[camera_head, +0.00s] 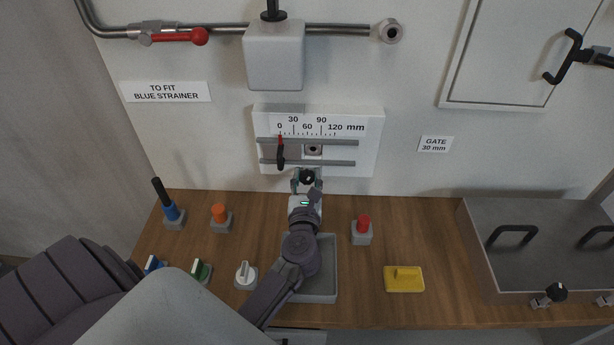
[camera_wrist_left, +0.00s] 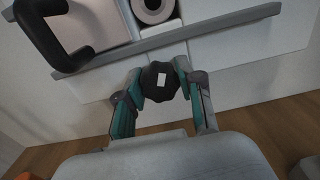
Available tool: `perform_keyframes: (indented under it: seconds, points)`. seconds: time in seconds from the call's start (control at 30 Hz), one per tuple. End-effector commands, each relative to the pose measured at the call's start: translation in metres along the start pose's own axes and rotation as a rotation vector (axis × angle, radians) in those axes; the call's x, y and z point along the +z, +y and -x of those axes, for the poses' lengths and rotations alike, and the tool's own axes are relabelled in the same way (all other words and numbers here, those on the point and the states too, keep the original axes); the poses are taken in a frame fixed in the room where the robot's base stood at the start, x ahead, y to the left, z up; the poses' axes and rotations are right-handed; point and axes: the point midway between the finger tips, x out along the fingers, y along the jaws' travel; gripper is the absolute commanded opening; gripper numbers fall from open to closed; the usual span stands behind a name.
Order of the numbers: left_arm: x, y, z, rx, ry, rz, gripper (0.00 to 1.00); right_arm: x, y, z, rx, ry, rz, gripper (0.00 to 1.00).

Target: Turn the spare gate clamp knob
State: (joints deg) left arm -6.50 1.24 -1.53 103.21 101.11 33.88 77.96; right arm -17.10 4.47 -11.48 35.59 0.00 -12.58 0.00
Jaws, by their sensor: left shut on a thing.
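A black lobed knob (camera_head: 307,176) sits just below the lower rail of the white gate scale plate (camera_head: 367,118). In the left wrist view the knob (camera_wrist_left: 159,83) has a small white mark on its face. My left gripper (camera_head: 307,182) is shut on it, one finger on each side; the fingers also show in the left wrist view (camera_wrist_left: 159,92). The gate slide (camera_head: 293,147) has a black handle (camera_head: 281,155), and its red pointer (camera_head: 280,138) is near 0 on the mm scale. A label (camera_head: 435,144) reads GATE 30 mm. My right gripper is out of view.
A grey tray (camera_head: 328,270) lies under my left arm. A grey lidded box (camera_head: 480,262) is at the right.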

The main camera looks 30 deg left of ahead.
Motion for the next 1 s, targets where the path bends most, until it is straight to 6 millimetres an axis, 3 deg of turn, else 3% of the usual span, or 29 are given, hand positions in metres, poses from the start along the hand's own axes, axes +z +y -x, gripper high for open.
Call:
perform_keyframes:
  seconds: [0.27, 0.8, 1.0]
  points:
    - [-0.002, 0.0, 0.0, 0.001, 0.001, 0.033, 0.0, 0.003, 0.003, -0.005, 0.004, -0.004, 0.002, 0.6]
    - [-0.003, 0.0, 0.0, 0.001, 0.0, 0.66, 0.0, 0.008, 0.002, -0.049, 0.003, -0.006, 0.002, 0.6]
    - [0.0, 0.0, 0.0, -0.001, 0.0, 0.703, 0.0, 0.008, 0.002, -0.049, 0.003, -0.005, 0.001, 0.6]
